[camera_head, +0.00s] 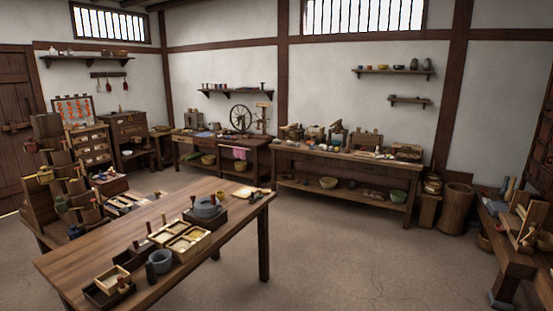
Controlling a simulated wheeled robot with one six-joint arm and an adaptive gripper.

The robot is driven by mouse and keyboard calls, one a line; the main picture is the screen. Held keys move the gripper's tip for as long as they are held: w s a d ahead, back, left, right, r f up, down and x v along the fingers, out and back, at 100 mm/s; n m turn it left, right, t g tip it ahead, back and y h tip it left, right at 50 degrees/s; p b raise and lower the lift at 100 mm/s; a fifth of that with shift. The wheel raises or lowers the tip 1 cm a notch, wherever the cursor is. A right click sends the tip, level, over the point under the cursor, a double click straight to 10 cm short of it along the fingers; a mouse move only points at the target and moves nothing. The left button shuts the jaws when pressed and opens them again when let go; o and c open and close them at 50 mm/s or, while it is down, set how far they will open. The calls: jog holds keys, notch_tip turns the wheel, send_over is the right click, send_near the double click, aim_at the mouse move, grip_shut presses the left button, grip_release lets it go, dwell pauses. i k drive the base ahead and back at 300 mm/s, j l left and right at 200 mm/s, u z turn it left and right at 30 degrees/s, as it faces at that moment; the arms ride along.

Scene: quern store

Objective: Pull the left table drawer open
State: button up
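My gripper is not in view. A long wooden table (362,161) stands against the back wall, with what look like drawer fronts under its top; they appear shut, but small detail is hard to see. A second table (258,144) stands to its left, also with drawer fronts under its top. A nearer wooden table (105,242) fills the lower left; no drawer shows clearly on its visible sides. I cannot tell which table has the left drawer of the task.
The near table carries a quern (206,207), a grey bowl (161,259) and pale boxes (188,242). A stepped rack (45,170) stands at the left. A bench (500,250) and a barrel (456,209) stand at the right. The floor (350,255) between is clear.

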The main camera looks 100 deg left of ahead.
aim_at(301, 157)
jog(key=u, duration=3)
jog(key=i+z, duration=0.3)
jog(key=i, duration=5.85)
jog(key=i+l+u, duration=0.1)
jog(key=i, duration=0.7)
jog(key=i+u, duration=0.4)
jog(key=k+l, duration=0.05)
jog(key=k, duration=0.05)
